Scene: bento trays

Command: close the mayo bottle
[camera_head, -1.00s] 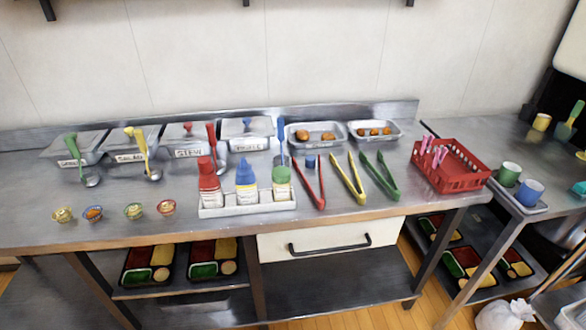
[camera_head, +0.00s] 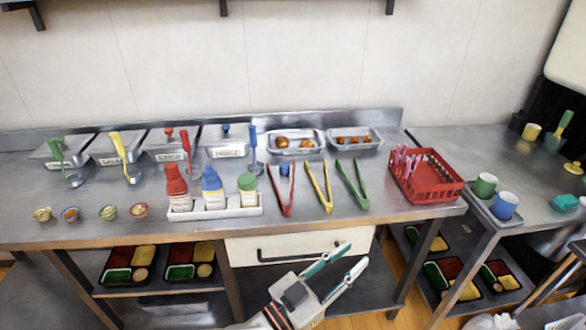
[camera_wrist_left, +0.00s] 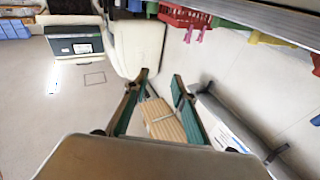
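Three squeeze bottles stand in a white holder (camera_head: 215,213) on the counter: one red-topped (camera_head: 176,182), one blue-topped (camera_head: 212,183) and one green-topped (camera_head: 247,185). The red and blue tops are tall cones; the green top is short and flat. The labels are too small to read, so I cannot tell which is mayo. A small dark blue piece (camera_head: 284,170) lies on the counter right of the green-topped bottle. My left gripper (camera_head: 356,255) is open and empty in front of the counter, below the bottles; its fingers also show in the left wrist view (camera_wrist_left: 161,78).
Red (camera_head: 281,192), yellow (camera_head: 320,190) and green (camera_head: 352,186) tongs lie right of the bottles. Lidded tubs with ladles stand behind. Small cups sit at left. A red basket (camera_head: 427,192) is at right. The counter edge and a drawer (camera_head: 300,246) lie behind my gripper.

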